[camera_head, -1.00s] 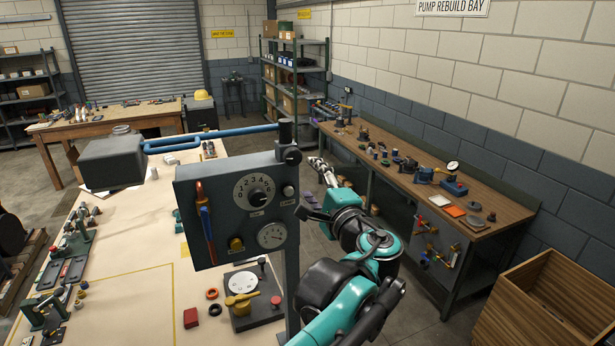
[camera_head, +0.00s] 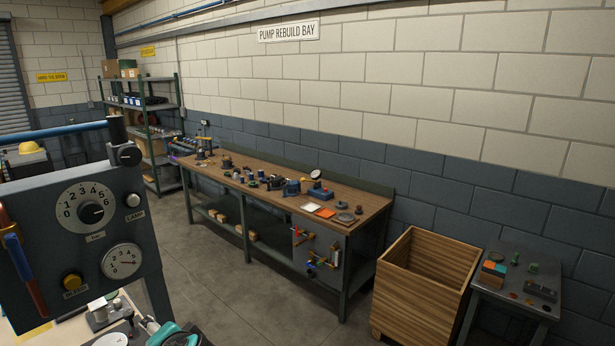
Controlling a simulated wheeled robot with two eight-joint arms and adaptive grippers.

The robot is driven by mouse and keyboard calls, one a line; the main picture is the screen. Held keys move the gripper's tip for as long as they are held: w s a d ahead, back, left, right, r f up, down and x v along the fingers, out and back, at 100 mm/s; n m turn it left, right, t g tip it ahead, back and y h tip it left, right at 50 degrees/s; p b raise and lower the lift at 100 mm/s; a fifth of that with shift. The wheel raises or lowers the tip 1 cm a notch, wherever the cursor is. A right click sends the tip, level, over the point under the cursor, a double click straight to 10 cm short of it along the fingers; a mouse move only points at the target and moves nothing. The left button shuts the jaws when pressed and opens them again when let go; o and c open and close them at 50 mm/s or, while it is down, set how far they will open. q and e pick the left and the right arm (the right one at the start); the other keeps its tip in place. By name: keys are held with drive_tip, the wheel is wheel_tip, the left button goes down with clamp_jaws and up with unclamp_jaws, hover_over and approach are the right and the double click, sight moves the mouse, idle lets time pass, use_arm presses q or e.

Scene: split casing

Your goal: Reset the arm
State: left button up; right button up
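A teal and black part of my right arm (camera_head: 172,334) shows at the bottom left of the head view, just below the grey control panel (camera_head: 85,235). Its gripper is not clearly visible; the panel and the picture's bottom edge cut off the view. My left arm and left gripper are out of view.
A long wooden workbench (camera_head: 232,172) with several parts stands along the wall. An open wooden crate (camera_head: 418,312) and a small grey table (camera_head: 512,300) stand at the right. A shelf rack (camera_head: 150,134) is at the back. The floor before the bench is clear.

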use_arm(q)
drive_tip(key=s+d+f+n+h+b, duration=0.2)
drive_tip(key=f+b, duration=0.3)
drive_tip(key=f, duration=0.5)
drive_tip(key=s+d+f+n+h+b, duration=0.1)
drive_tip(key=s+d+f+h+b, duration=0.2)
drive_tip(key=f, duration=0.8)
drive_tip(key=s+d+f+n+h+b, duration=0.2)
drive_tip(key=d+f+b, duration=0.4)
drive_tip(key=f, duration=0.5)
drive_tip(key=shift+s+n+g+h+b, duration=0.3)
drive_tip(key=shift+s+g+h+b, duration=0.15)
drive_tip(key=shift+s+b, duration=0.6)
use_arm(e)
wheel_tip(320, 180, down, 18)
